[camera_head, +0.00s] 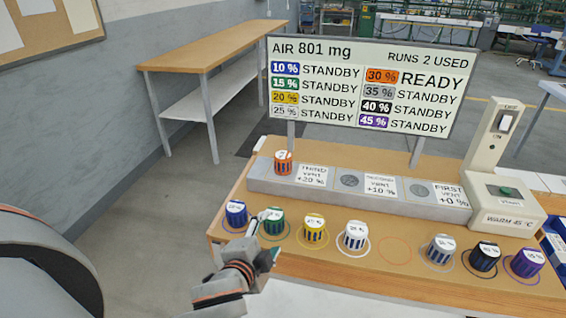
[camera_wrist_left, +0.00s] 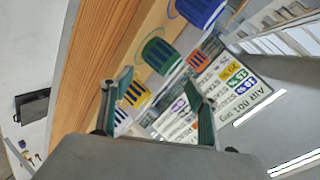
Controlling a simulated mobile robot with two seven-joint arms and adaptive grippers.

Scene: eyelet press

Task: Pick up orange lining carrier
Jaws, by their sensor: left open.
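The orange lining carrier (camera_head: 283,163) stands upright at the left end of the grey vent block, in the third vent place. It has a white top and dark slots, and shows small in the left wrist view (camera_wrist_left: 197,62). My left gripper (camera_head: 268,234) is open and empty, in front of the block and low near the green carrier (camera_head: 272,222). In the left wrist view its two fingers (camera_wrist_left: 156,77) stand apart, with the yellow carrier (camera_wrist_left: 137,94) seen between them. My right gripper is not in view.
The grey vent block (camera_head: 330,188) has two empty round vents. Blue (camera_head: 236,213), yellow (camera_head: 314,229), white (camera_head: 356,235), grey, black and purple carriers line the front. An orange ring (camera_head: 395,250) is empty. A sign (camera_head: 362,85) stands behind; a press (camera_head: 490,165) stands right.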

